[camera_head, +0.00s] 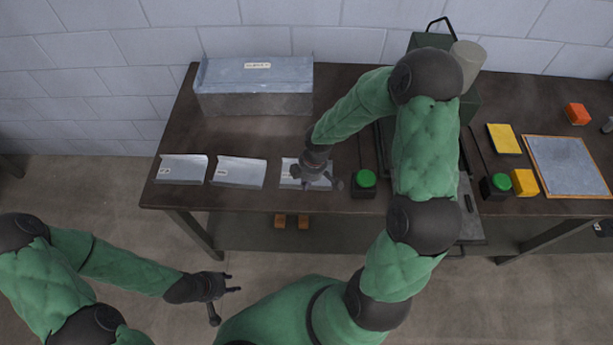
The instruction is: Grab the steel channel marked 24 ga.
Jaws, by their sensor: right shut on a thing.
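Three grey steel channels lie in a row near the front left edge of the table: a left one (182,169), a middle one (238,172) and a right one (290,181). Each has a small white label, too small to read here, so I cannot tell which is 24 ga. My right gripper (315,178) reaches down over the right channel and is shut on it, hiding part of it. The channel appears still at table level. My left gripper (224,297) is open and empty, low in front of the table, away from the channels.
A labelled grey metal box (255,100) stands behind the channels on the dark table (335,85). Green buttons (364,179) (500,182) flank a machine mostly hidden by my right arm.

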